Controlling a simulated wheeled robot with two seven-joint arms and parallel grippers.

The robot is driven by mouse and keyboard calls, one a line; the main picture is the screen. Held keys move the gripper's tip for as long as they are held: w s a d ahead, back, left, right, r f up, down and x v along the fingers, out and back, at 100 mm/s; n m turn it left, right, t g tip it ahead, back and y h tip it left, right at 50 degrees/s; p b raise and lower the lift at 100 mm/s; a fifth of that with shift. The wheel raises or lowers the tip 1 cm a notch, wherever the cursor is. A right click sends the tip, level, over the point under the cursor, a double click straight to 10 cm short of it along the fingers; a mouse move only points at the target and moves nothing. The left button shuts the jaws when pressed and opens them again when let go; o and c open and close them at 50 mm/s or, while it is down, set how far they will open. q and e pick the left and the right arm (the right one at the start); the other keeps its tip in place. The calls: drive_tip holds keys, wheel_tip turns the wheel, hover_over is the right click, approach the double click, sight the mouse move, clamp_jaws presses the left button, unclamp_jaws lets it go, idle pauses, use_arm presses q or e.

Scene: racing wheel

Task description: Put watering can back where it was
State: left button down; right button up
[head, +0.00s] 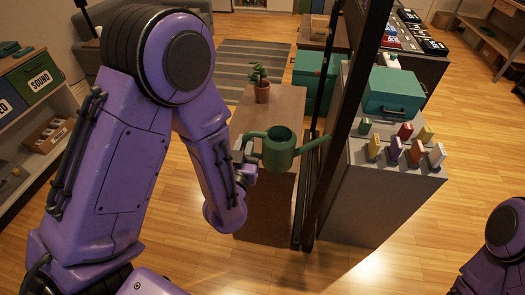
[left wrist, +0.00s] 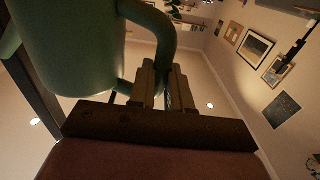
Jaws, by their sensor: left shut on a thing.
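The green watering can (head: 279,149) is held upright near the front of the brown cabinet, its spout pointing right toward a dark upright post. My left gripper (head: 250,155) is shut on the can's handle at its left side. In the left wrist view the can's body (left wrist: 68,45) fills the upper left and my left gripper's fingers (left wrist: 160,85) close around the curved handle (left wrist: 165,30). I cannot tell whether the can's base touches anything. My right gripper is not in view; part of my right arm shows at the lower right.
The brown cabinet (head: 274,108) bears a potted plant (head: 262,92) behind the can. The dark post (head: 345,105) stands just right of the can. Beyond it, a grey cabinet (head: 390,195) holds a teal box (head: 393,93) and several coloured small items. Shelves line the left.

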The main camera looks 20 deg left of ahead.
use_arm(q)
drive_tip(key=w+a+f+n+g+y+p, duration=0.1)
drive_tip(key=w+a+y, duration=0.15)
drive_tip(key=a, duration=0.25)
drive_tip(key=w+a+f+n+y, duration=0.1)
drive_tip(key=w+a+n, duration=0.15)
drive_tip(key=a, duration=0.25)
drive_tip(key=shift+m, duration=0.45)
drive_tip(key=w+a+f, duration=0.1)
drive_tip(key=f, duration=0.1)
drive_tip(key=w+a+f, duration=0.1)
drive_tip(key=f, duration=0.2)
drive_tip(key=w+a+f, duration=0.1)
drive_tip(key=w+f, duration=0.1)
drive_tip(key=f, duration=0.1)
drive_tip(key=shift+a+f, duration=0.25)
drive_tip(key=shift+a, duration=0.05)
drive_tip(key=shift+f, duration=0.5)
